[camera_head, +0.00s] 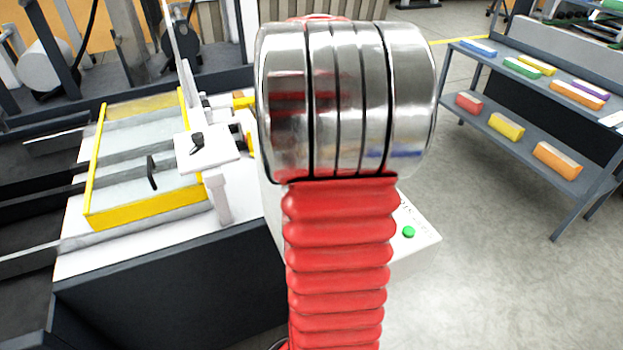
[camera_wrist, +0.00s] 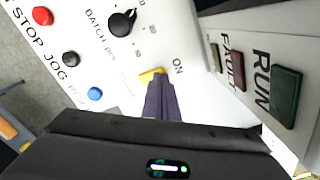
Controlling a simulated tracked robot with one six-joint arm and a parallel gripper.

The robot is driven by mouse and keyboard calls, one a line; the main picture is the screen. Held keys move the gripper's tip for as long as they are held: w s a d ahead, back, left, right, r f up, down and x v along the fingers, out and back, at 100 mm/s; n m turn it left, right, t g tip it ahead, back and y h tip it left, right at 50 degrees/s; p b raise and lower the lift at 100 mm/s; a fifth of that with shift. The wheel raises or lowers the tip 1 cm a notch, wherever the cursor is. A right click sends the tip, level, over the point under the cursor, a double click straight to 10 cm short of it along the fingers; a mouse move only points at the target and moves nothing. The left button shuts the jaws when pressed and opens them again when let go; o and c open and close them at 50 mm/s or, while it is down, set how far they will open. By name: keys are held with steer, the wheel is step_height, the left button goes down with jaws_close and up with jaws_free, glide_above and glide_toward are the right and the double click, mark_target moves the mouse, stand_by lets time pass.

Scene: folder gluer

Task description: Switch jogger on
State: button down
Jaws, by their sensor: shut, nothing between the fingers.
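In the wrist view, my gripper (camera_wrist: 160,84) is shut, its dark fingers together and empty, pointing at a white control panel (camera_wrist: 183,30). A small yellow part (camera_wrist: 150,76), perhaps a switch, shows just past the fingertips, partly hidden by them. I cannot tell whether they touch it. The word ON is printed to its right. No label naming the jogger is readable. In the head view, my gripper is hidden behind my red and silver arm, which also covers much of the panel (camera_head: 425,237).
The panel also carries a black batch knob (camera_wrist: 122,23), a red stop button (camera_wrist: 42,15), a black jog button (camera_wrist: 71,59) and a blue button (camera_wrist: 95,94). Dark RUN (camera_wrist: 286,97) and FAULT (camera_wrist: 238,71) lamps stand close on the right. A shelf (camera_head: 510,93) holds colored boxes.

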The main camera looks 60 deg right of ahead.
steer(key=shift+f, duration=0.9)
stand_by(1.3)
steer(key=shift+r, duration=0.15)
steer(key=shift+r, duration=3.4)
